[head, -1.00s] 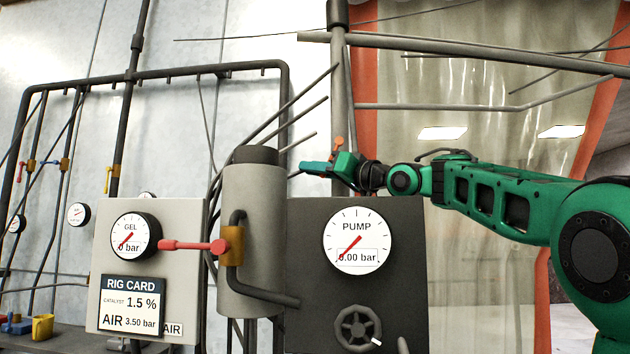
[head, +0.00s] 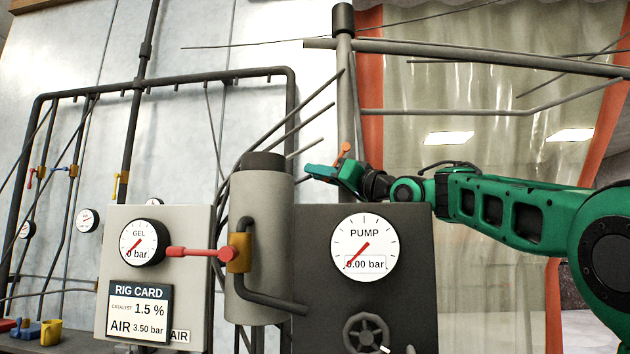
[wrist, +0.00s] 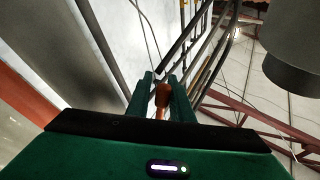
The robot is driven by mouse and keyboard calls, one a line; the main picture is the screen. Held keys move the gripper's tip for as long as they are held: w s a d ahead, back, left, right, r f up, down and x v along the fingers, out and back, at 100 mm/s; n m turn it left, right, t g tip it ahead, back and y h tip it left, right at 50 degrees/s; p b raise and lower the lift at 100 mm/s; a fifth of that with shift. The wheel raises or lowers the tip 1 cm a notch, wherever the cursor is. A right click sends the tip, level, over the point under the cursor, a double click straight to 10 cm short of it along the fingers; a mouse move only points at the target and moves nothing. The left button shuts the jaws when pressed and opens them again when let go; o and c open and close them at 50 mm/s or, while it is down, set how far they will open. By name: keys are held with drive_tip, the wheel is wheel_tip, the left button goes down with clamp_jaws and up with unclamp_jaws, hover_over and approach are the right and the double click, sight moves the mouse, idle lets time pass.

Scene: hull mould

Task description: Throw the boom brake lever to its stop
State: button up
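A short orange lever (head: 346,150), which I take to be the boom brake lever, stands up near the grey post under the boom. My gripper (head: 322,172) is at the lever's height, its fingers pointing left. In the wrist view the lever's orange-brown end (wrist: 162,97) sits between the two fingers of my gripper (wrist: 161,88). The fingers are close together and the lever appears to fill the gap. The lever's pivot and its stop are hidden or too small to make out.
The grey post (head: 344,90) carries long boom pipes (head: 480,50). Below my gripper stand the dark pump panel (head: 410,290) and a grey cylinder (head: 260,215). A red-handled valve (head: 200,252) crosses in front of the gel panel (head: 190,225). An orange-edged curtain hangs behind the arm.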

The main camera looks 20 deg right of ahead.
drive_tip(key=v, duration=1)
drive_tip(key=shift+d+f, duration=0.1)
